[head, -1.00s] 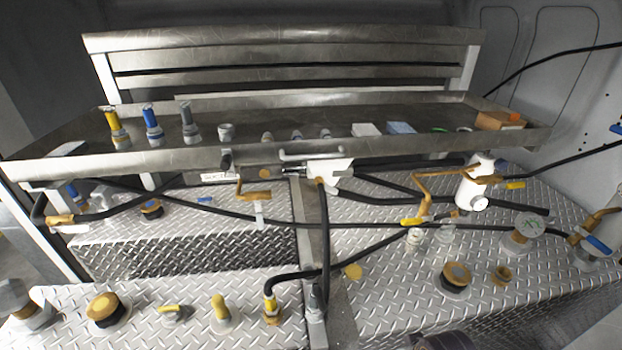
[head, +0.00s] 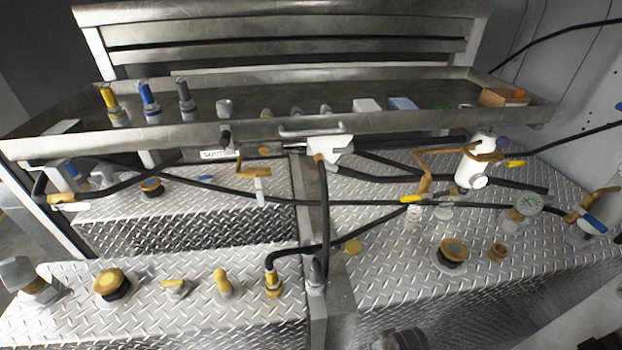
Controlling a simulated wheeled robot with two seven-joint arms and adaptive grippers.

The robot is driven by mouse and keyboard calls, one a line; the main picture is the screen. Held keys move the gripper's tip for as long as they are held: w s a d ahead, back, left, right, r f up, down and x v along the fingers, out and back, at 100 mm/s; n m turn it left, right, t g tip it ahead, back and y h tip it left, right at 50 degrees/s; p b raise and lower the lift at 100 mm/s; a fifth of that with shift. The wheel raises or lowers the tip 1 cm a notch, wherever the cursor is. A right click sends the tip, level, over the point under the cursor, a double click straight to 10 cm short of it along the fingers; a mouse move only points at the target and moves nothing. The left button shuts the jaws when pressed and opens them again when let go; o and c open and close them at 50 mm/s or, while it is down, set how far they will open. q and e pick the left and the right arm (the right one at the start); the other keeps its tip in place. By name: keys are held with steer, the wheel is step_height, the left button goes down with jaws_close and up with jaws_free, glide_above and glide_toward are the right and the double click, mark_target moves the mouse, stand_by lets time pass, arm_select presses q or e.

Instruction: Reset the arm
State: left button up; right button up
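Neither of my grippers can be made out in the head view. A dark rounded part (head: 405,339) shows at the bottom edge right of centre, and a dark piece (head: 575,343) shows at the bottom right corner. These may be parts of my own arms, but I cannot tell. No gripper is seen touching anything in the scene.
A long metal tray (head: 225,137) holds yellow, blue and grey-topped fittings, small boxes and an orange-brown box (head: 504,97). Below it are diamond-plate tank tops (head: 330,262), black hoses (head: 325,215), brass-coloured caps (head: 110,284), yellow-handled valves and a white cylinder (head: 474,160).

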steer(key=s+d+f+g, duration=0.1)
steer(key=s+f, duration=0.4)
steer(key=f, duration=0.6)
steer(key=s+f, duration=0.4)
steer(key=f, duration=0.6)
steer(key=s+d+f, duration=0.1)
steer(key=s+f, duration=0.5)
steer(key=s, duration=0.2)
steer(key=s+d+f, duration=0.2)
steer(key=s+f, duration=0.3)
steer(key=s, duration=0.4)
steer(key=shift+s+d+f+g, duration=0.15)
steer(key=shift+d+f+g, duration=0.1)
steer(key=shift+f+g, duration=0.15)
steer(key=shift+s, duration=0.1)
